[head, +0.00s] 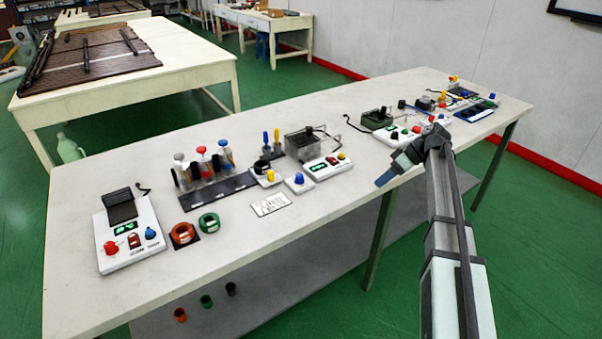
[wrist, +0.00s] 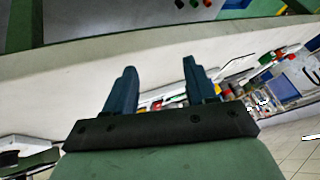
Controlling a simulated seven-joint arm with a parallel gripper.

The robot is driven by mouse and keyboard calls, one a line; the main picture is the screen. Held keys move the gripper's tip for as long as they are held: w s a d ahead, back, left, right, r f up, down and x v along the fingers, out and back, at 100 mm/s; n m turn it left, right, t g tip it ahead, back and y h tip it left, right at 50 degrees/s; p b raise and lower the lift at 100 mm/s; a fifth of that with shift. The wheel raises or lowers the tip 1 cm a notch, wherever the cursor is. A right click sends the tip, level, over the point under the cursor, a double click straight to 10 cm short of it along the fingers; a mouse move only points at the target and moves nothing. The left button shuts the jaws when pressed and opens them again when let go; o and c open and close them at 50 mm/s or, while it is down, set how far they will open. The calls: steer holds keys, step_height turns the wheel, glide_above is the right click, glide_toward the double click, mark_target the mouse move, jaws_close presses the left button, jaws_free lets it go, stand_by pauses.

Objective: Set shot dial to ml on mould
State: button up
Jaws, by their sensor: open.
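Several knobs that could be the shot dial show in the head view, and their markings are too small to read. A blue knob (head: 298,178) sits on a small white box, with a yellow knob (head: 270,175) on another box beside it. An orange ring-shaped mould (head: 183,234) and a green ring-shaped mould (head: 209,222) lie near the front left. A white printed card (head: 271,204) lies right of them, its text unreadable. My gripper (head: 382,180) is open and empty near the table's front edge, right of these things. The wrist view shows its two blue fingers apart (wrist: 158,68).
A white device with a green display (head: 130,234) stands at the left end. Bottles with coloured caps (head: 203,165) stand in a row behind the moulds. A grey tank (head: 305,143) and a white control panel (head: 327,168) stand mid-table. The front strip of the white table (head: 330,205) is clear.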

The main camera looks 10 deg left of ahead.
steer(key=a+r+n+h, duration=0.1)
steer(key=a+r+n, duration=0.4)
steer(key=a, duration=0.6)
steer(key=n+h, duration=0.2)
steer(key=n, duration=0.1)
glide_toward(299, 175)
steer(key=x, duration=0.8)
steer(key=shift+w+a+f, duration=0.1)
steer(key=shift+f, duration=0.3)
jaws_close()
